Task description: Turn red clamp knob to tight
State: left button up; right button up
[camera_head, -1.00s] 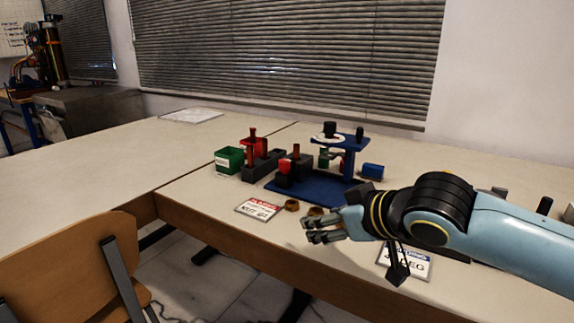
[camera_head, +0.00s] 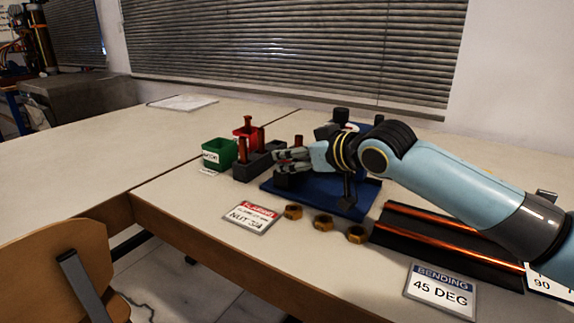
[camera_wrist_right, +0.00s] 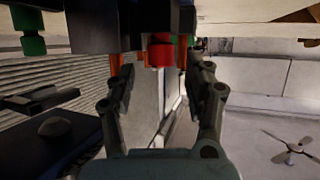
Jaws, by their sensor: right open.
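The red clamp knob (camera_wrist_right: 160,54) shows in the right wrist view, ahead of my right gripper (camera_wrist_right: 166,72), between its two spread fingers. The fingers are apart and the jaws look open; I cannot tell whether either touches the knob. In the head view my right gripper (camera_head: 282,160) is over the left part of the blue rig base (camera_head: 325,191) and hides the knob there. The knob's turn setting cannot be read. My left gripper is not in view.
Three brass nuts (camera_head: 323,223) and a red-headed sign (camera_head: 251,218) lie in front. A black bending block (camera_head: 425,250) is at right.

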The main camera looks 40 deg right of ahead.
jog(key=shift+b+x, duration=0.3)
jog(key=shift+x, duration=1.15)
jog(key=c, duration=0.4)
grip_shut()
jog(key=h+p, duration=0.1)
jog(key=p, duration=0.1)
jog(key=m+p, duration=0.1)
jog(key=p, duration=0.2)
jog(key=shift+a+r+m+h, duration=0.15)
jog(key=shift+r+m+h, duration=0.15)
jog(key=shift+r+h, duration=0.1)
jog(key=shift+f+p, duration=0.3)
jog(key=shift+p, duration=0.2)
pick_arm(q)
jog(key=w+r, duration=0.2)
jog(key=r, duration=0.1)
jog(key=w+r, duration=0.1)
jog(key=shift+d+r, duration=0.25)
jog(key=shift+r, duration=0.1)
pick_arm(e)
jog(key=shift+f, duration=0.1)
jog(key=shift+o, duration=2)
grip_release()
